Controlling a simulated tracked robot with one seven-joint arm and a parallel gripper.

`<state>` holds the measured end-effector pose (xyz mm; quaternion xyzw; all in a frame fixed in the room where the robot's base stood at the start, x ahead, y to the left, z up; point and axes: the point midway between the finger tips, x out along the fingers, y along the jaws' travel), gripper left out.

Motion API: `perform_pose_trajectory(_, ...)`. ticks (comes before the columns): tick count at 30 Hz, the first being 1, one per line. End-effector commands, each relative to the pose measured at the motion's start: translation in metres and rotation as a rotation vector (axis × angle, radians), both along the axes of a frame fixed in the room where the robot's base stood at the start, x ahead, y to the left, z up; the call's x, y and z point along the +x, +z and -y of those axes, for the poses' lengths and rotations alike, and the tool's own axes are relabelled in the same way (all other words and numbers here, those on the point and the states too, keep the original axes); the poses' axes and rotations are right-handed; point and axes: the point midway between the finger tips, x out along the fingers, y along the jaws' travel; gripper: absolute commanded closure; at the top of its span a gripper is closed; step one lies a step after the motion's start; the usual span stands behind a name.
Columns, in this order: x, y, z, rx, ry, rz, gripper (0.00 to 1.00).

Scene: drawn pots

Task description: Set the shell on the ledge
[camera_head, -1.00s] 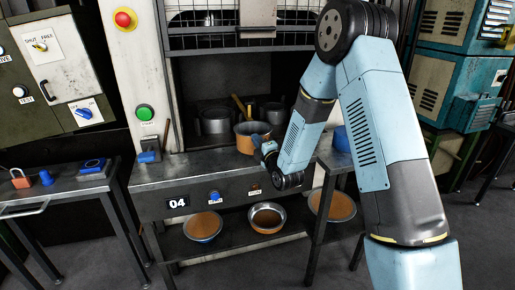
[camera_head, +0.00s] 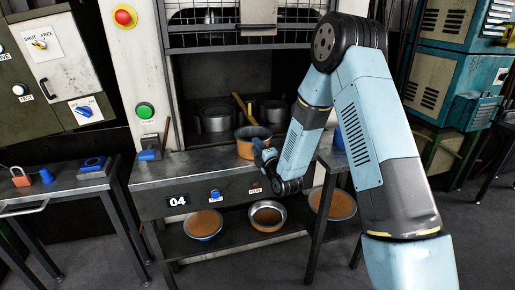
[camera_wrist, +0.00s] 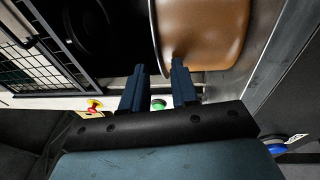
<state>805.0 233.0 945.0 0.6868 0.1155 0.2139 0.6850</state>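An orange-brown pot (camera_head: 250,148), the likeliest shell, is upright at the front edge of the grey metal ledge (camera_head: 190,165) below the dark oven opening. My gripper (camera_head: 262,154) is at the pot's right front side. In the wrist view the pot (camera_wrist: 215,30) fills the upper middle, close to the fingertips. My two dark blue fingers (camera_wrist: 159,72) stand a little apart with the pot's edge at their tips, and they appear shut on it. The exact contact is partly hidden. I cannot tell whether the pot's base touches the ledge.
Grey pots (camera_head: 214,119) stand inside the opening behind, beside a yellow handle (camera_head: 240,103). Several bowls sit on the lower shelf, including a silver-rimmed one (camera_head: 267,216). The ledge's left half is mostly clear.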

Motion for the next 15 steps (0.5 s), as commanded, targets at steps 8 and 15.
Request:
perform_pose_trajectory(8,-0.003,0.000,0.001,-0.001,0.001,-0.001,0.71)
perform_pose_trajectory(15,-0.032,-0.005,0.015,-0.002,0.002,-0.003,0.71)
